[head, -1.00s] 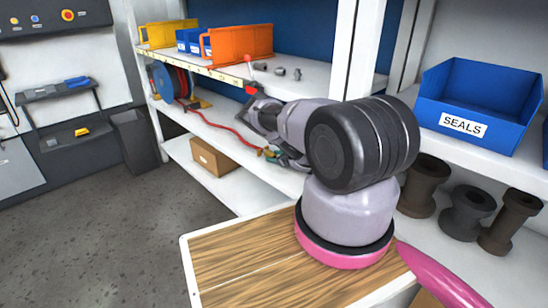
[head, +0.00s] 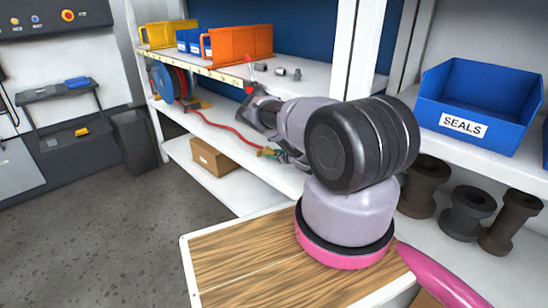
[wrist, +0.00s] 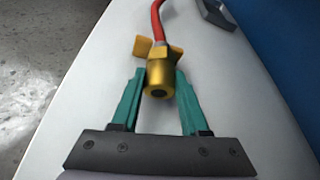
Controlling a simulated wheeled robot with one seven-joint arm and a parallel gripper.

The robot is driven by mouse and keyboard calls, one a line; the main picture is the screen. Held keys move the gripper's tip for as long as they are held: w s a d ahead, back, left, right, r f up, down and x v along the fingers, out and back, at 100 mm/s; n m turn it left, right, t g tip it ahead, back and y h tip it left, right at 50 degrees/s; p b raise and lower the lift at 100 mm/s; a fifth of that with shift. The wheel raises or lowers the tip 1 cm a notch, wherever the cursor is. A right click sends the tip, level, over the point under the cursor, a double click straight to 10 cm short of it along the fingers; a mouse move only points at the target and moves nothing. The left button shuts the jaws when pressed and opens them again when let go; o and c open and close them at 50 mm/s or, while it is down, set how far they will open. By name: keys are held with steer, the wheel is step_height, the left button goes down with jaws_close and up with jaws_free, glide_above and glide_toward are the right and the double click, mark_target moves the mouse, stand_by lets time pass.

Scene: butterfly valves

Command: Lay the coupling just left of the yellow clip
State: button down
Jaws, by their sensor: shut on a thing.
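My gripper (wrist: 157,82) has teal fingers and is shut on the coupling (wrist: 159,77), a brass cylinder with a dark open end, fixed to a red hose (wrist: 157,18). A yellow patch (head: 203,103) lies right of the hose reel in the head view.
The blue and red hose reel (head: 165,84) stands on the shelf's left end. Orange bin (head: 240,45) and small grey fittings (head: 280,71) sit on the shelf above. A cardboard box (head: 212,158) is below. The pale shelf (wrist: 235,95) has bare room in the wrist view.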

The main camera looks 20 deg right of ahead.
steer(key=shift+r, duration=2.5)
glide_above(255, 150)
steer(key=shift+w, duration=0.2)
steer(key=shift+f, duration=0.15)
steer(key=shift+f, duration=2.7)
